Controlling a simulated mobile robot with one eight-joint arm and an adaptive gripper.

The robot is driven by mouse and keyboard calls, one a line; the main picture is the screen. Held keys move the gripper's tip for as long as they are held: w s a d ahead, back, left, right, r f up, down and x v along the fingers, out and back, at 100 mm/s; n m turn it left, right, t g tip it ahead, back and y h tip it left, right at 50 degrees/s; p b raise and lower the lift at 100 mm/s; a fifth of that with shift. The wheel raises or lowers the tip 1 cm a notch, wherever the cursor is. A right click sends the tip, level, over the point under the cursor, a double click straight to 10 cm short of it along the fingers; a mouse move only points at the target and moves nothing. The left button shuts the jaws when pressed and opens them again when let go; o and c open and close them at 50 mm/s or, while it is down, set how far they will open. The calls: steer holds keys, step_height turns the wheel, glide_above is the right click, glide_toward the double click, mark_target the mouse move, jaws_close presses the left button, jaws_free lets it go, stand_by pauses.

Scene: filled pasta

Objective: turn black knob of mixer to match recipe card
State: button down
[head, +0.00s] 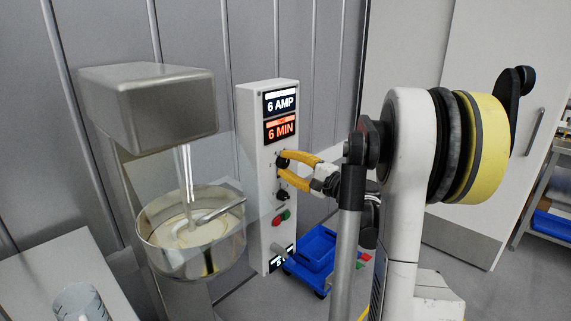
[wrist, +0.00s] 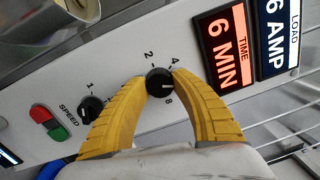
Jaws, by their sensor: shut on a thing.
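The mixer's control panel (head: 254,180) is a tall white box beside the steel mixer. My gripper (head: 281,162) has its two yellow fingers on either side of the upper black knob (wrist: 160,82), shut on it. In the wrist view the knob has a pale pointer line toward the right, with numbers such as 2, 4 and 8 around it. A second black knob (wrist: 90,107), labelled SPEED, sits apart from my fingers; it also shows below my gripper in the head view (head: 282,196). The orange time display (wrist: 223,53) reads 6 MIN. No recipe card is readable.
The load display (wrist: 277,37) reads 6 AMP. Red and green buttons (wrist: 48,124) sit past the SPEED knob. The mixer bowl (head: 158,245) with pale contents stands left of the panel. A blue bin (head: 312,252) lies low to the right.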

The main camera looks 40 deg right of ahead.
steer(key=shift+m, duration=0.6)
steer(key=c, duration=1)
jaws_free()
steer(key=s+d, duration=0.1)
steer(key=s, duration=1.1)
steer(key=shift+d+f, duration=0.2)
steer(key=shift+f, duration=0.2)
